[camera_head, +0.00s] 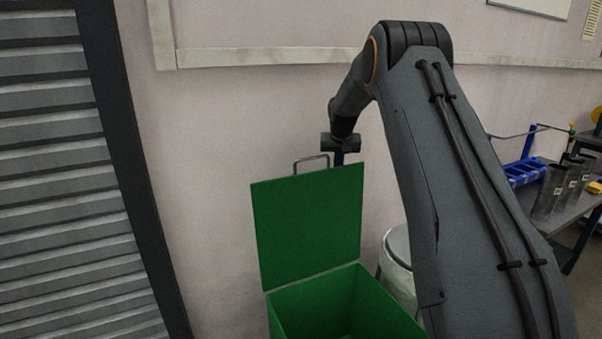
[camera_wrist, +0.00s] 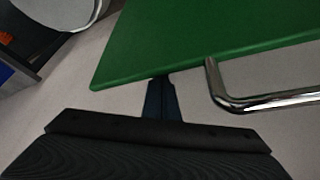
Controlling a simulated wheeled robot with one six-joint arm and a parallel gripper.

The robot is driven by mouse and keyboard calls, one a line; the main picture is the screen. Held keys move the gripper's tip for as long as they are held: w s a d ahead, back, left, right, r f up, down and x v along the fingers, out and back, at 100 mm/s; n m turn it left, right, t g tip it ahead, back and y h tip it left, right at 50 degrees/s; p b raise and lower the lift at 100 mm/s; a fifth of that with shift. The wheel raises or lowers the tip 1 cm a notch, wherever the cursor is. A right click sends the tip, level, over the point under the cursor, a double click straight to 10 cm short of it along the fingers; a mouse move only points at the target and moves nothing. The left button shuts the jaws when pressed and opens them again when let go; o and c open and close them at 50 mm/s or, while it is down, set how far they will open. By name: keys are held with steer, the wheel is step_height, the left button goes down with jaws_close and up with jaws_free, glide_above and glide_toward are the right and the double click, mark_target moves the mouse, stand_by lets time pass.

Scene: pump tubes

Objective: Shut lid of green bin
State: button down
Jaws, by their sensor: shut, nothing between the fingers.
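The green bin (camera_head: 345,303) stands against the wall, and its inside shows from above. Its green lid (camera_head: 308,222) stands raised, roughly upright, along the bin's back edge. A metal handle (camera_head: 311,160) sticks up from the lid's top edge. My gripper (camera_head: 339,157) is shut and empty at the lid's top edge, to the right of the handle; its lower end is hidden behind the lid. In the wrist view, the shut fingers (camera_wrist: 160,84) reach to the edge of the lid (camera_wrist: 200,35), beside the handle (camera_wrist: 262,102). I cannot tell whether they touch the lid.
A grey shutter (camera_head: 65,180) with a dark frame is on the left. A whitish round container (camera_head: 397,262) stands right of the bin, partly hidden by my arm. A table at the far right holds a blue rack (camera_head: 524,172) and dark cylinders (camera_head: 549,192).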

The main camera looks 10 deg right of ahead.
mark_target(343, 168)
steer(key=shift+s, duration=0.1)
stand_by(0.4)
steer(key=shift+s+d+r+p, duration=0.15)
steer(key=shift+s+p, duration=0.35)
steer(key=shift+s, duration=0.2)
steer(key=shift+s+d+r+p, duration=0.1)
steer(key=shift+s+p, duration=0.35)
steer(key=shift+s, duration=0.25)
steer(key=s+d+p, duration=0.2)
steer(key=s+p, duration=0.4)
steer(key=s, duration=0.6)
steer(key=shift+s+d+r, duration=0.25)
steer(key=shift+s+d, duration=0.05)
steer(key=shift+s, duration=0.05)
step_height(343, 168, up, 12)
steer(key=p, duration=0.6)
steer(key=shift+p, duration=0.3)
